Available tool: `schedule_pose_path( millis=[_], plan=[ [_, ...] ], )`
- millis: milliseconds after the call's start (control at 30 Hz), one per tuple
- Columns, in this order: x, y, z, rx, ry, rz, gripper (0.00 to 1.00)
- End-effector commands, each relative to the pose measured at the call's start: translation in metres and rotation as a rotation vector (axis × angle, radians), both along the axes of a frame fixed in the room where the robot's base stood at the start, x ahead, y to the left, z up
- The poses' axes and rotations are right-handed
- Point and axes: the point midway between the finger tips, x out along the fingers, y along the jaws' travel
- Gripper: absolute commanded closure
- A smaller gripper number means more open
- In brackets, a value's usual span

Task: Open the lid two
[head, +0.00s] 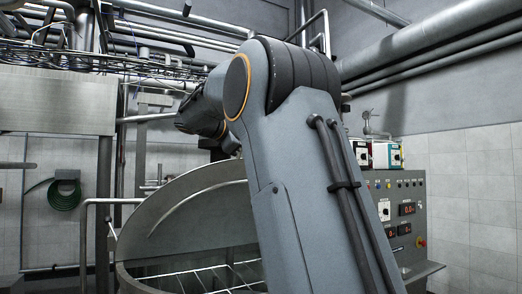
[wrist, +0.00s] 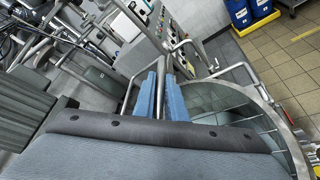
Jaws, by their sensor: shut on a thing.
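A large round steel lid (head: 195,205) stands raised and tilted over a round mixer vessel (head: 133,283) in the head view, with a wire grid (head: 205,277) showing below it. My gripper (wrist: 163,75) shows in the wrist view as two blue fingers, closed around a thin metal handle bar (wrist: 161,92). A large curved steel part with a rim (wrist: 262,95) lies to the right of the fingers; I cannot tell whether it is the lid or the vessel. In the head view my arm hides the gripper and the right part of the vessel. No number is readable on the lid.
A control panel (head: 409,232) with knobs and displays stands to the right of my arm. A metal rail (head: 84,240) stands left of the vessel. Pipes (head: 430,50) run overhead.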

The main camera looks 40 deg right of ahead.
Motion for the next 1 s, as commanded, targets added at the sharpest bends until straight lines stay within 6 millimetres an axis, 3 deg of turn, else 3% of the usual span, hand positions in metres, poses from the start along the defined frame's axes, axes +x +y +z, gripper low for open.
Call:
schedule_pose_path(
  millis=[333, 367, 467, 867, 1000],
  plan=[
    [0.003, 0.002, -0.005, 0.001, 0.010, 0.005, 1.00],
    [0.003, 0.003, -0.004, 0.001, 0.010, 0.005, 0.84],
    [0.003, 0.003, -0.004, 0.001, 0.008, 0.005, 0.71],
    [0.002, 0.003, -0.002, 0.001, 0.005, 0.004, 0.71],
    [0.000, 0.016, 0.000, 0.000, 0.003, 0.005, 0.71]
  ],
)
